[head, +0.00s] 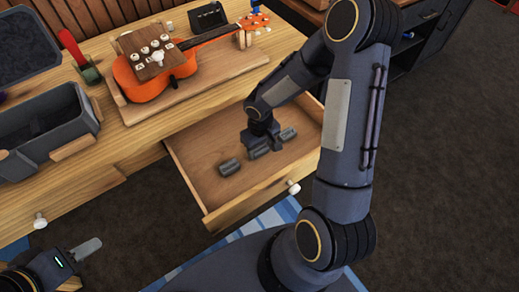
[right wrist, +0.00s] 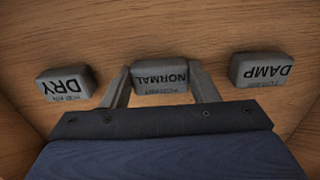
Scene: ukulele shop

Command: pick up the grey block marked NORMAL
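The grey block marked NORMAL (right wrist: 160,78) lies on the drawer floor between two similar grey blocks, marked DRY (right wrist: 65,83) and DAMP (right wrist: 261,70). Its lettering is upside down in the right wrist view. In the head view it is the middle block (head: 258,152), partly hidden by my right gripper (head: 262,143). In the right wrist view my right gripper (right wrist: 161,84) is open, with one finger on each side of the NORMAL block. The gaps are very small, and I cannot tell whether the fingers touch it. My left gripper (head: 78,266) is open and empty at the lower left.
The open drawer (head: 243,210) has low walls around the blocks. On the bench above are an orange ukulele (head: 150,84) on a wooden board, a dark grey bin (head: 48,130) and a red-handled tool (head: 72,48). A blue striped mat (head: 285,208) lies below.

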